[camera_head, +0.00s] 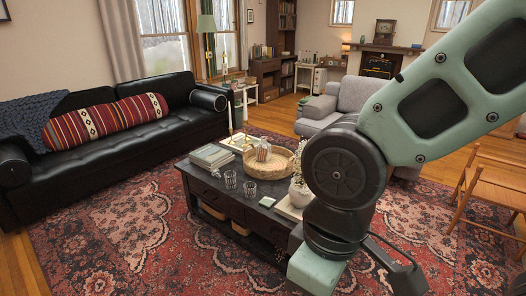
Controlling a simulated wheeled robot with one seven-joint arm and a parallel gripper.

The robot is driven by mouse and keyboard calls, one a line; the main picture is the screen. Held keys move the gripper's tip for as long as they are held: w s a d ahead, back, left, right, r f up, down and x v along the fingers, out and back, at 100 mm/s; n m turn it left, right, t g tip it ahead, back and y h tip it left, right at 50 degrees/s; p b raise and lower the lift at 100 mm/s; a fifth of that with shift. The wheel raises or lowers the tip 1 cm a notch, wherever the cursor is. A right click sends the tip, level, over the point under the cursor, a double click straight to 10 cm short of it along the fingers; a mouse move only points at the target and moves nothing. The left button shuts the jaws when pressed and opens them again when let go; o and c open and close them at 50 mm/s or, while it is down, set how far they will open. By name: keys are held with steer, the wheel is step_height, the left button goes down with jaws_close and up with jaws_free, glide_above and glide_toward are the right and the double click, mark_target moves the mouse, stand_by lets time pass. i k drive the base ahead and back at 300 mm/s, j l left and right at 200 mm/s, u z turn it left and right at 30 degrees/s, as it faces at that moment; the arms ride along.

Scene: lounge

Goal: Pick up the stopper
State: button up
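I cannot make out a stopper for certain in the head view. The dark coffee table (222,199) holds several small things, and none is clearly a stopper. A round woven tray (268,173) on it carries a small ribbed object (263,151). Two clear glasses (230,180) stand in front of the tray. My arm comes in from the upper right and bends down in front of the table's right end. It hides part of the table and floor there. My gripper's fingertips do not show, so its opening and anything in it are hidden.
Stacked books (212,156) lie on the table's left end, and a white-flowered vase (300,187) stands at its right. A black sofa (125,136) is at left, a grey armchair (330,106) behind, a wooden chair (490,185) at right. The patterned rug (125,235) is clear at front left.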

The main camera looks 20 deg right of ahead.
mark_target(216, 172)
steer(key=i+j+z, duration=0.3)
steer(key=i+j, duration=0.8)
steer(key=i, duration=0.4)
steer(key=i+j+z, duration=0.3)
steer(key=i+j, duration=1.05)
steer(key=k+j, duration=0.05)
steer(key=j, duration=0.05)
